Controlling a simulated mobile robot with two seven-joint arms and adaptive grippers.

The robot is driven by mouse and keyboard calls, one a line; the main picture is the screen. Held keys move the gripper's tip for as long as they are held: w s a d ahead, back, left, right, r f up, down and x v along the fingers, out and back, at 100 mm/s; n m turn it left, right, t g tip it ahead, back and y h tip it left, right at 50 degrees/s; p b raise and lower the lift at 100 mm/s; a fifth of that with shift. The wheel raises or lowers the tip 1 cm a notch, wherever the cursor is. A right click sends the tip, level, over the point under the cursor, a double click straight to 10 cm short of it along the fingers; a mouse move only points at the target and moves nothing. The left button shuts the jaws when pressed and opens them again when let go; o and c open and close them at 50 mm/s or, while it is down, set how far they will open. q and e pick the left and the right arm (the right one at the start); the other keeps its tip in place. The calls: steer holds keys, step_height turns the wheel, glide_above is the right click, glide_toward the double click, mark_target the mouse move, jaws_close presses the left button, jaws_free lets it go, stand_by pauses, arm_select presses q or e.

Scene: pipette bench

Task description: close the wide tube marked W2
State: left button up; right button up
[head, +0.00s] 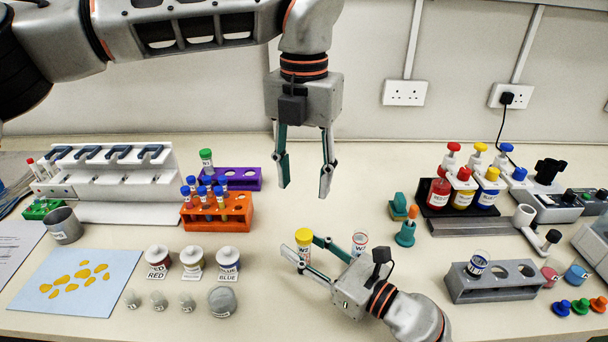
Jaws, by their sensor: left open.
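An open wide tube with a dark blue-edged label (477,264) stands in the grey rack (480,291) at right; its mark is too small to read surely. My left gripper (305,191) is open, empty and pointing down, above the bench behind that tube.
Loose blue (562,308), green (580,306) and orange (598,304) caps lie at the front right. An orange rack (217,222) and a purple rack (240,180) stand left. A teal-and-orange object (405,234) stands right of centre.

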steer(key=v, duration=1.2)
